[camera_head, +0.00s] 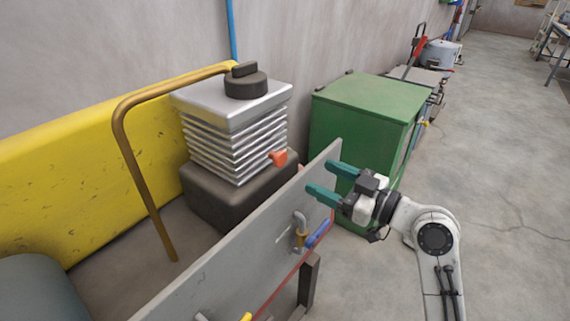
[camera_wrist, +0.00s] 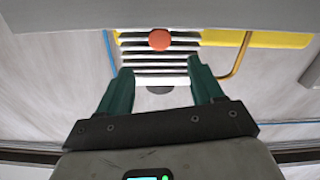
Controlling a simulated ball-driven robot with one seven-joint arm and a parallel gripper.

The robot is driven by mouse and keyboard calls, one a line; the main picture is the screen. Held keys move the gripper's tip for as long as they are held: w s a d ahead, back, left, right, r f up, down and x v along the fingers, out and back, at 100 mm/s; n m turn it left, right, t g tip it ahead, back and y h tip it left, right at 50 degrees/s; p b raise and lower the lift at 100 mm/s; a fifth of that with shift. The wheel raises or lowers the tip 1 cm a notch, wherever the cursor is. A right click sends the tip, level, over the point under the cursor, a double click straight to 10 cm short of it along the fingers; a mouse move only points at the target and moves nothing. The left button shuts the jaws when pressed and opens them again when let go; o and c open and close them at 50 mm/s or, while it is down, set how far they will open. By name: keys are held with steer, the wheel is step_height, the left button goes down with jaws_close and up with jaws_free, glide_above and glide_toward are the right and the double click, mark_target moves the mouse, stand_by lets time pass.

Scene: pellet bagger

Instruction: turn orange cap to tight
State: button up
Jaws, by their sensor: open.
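The orange cap (camera_head: 278,157) sticks out from the front of a silver finned block, low on its right side, in the head view. In the wrist view the orange cap (camera_wrist: 159,40) is a round disc near the top, beyond the fingertips and centred between them.
The grey panel (camera_head: 235,255) stands between my arm and the finned block (camera_head: 235,135). Blue and yellow handles hang on it. A green cabinet (camera_head: 365,110) is behind my gripper. A brown pipe (camera_head: 138,170) and yellow wall (camera_head: 60,165) are left. Open floor lies right.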

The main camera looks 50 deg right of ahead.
mark_target(283, 158)
steer(key=w+p, duration=0.1)
steer(key=w, duration=0.9)
steer(key=shift+a+p, duration=0.15)
steer(key=shift+p, duration=0.15)
steer(key=c, duration=1)
steer(key=shift+m, duration=0.4)
steer(key=shift+r+m+p, duration=0.1)
steer(key=shift+m+p, duration=0.45)
steer(key=shift+m, duration=0.35)
steer(key=shift+m+p, duration=0.6)
steer(key=shift+m, duration=1)
